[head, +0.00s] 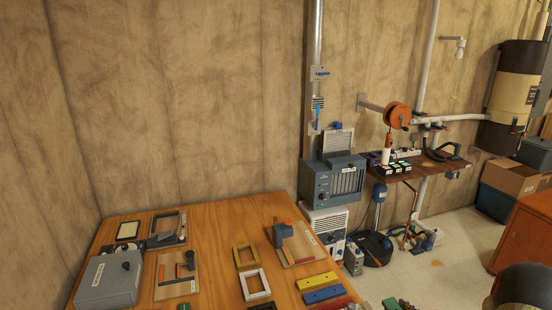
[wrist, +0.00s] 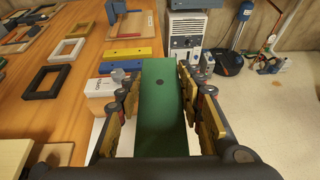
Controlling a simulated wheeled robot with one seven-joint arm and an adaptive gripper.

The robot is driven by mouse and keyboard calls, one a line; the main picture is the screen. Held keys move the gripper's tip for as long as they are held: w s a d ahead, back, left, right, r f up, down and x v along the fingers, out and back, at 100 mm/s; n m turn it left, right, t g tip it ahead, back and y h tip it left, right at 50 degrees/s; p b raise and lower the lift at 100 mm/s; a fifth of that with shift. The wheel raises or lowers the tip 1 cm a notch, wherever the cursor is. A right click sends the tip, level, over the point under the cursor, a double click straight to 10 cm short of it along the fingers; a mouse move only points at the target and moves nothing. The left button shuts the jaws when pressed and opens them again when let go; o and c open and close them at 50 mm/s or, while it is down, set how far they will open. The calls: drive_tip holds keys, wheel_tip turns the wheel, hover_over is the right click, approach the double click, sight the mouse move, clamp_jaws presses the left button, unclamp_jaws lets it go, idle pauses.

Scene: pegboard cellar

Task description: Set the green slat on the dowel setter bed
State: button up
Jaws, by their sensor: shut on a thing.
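The green slat (wrist: 162,105) is held lengthwise between the fingers of my gripper (wrist: 160,103) in the wrist view. It has a dark round spot near its middle, and its near end is hidden by my gripper's body. I cannot read which one is the dowel setter bed.
Yellow (head: 316,281) and blue (head: 323,294) slats lie at the table's right side. Yellow (head: 245,256) and white (head: 255,284) frames lie left of them. A grey box (head: 108,281) stands at the left. A white-labelled box (wrist: 112,88) is close left of the slat.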

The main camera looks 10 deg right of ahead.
drive_tip(key=w+a+n+g+y, duration=0.1)
drive_tip(key=w+a+n+y, duration=0.1)
drive_tip(key=a, duration=1.6)
drive_tip(key=w+a+r+n+y+b, duration=0.1)
drive_tip(key=w+a+n+y, duration=0.2)
drive_tip(key=a, duration=1.5)
drive_tip(key=w+y, duration=0.1)
drive_tip(key=w, duration=0.2)
drive_tip(key=shift+a+r+g, duration=0.3)
drive_tip(key=shift+a+g, duration=0.05)
drive_tip(key=shift+g, duration=0.05)
drive_tip(key=shift+d, duration=0.1)
drive_tip(key=s+d+m+h, duration=0.1)
drive_tip(key=s+d, duration=0.3)
drive_tip(key=d, duration=1)
drive_tip(key=s+d+m+t+h+p, duration=0.1)
drive_tip(key=s+d+m+h, duration=0.1)
drive_tip(key=d, duration=1.3)
drive_tip(key=s+d+m+h, duration=0.1)
drive_tip(key=s+d, duration=0.4)
drive_tip(key=d, duration=1)
drive_tip(key=shift+s+f+m+t+h, duration=0.3)
drive_tip(key=shift+f+h, duration=0.05)
drive_tip(key=shift+h, duration=0.15)
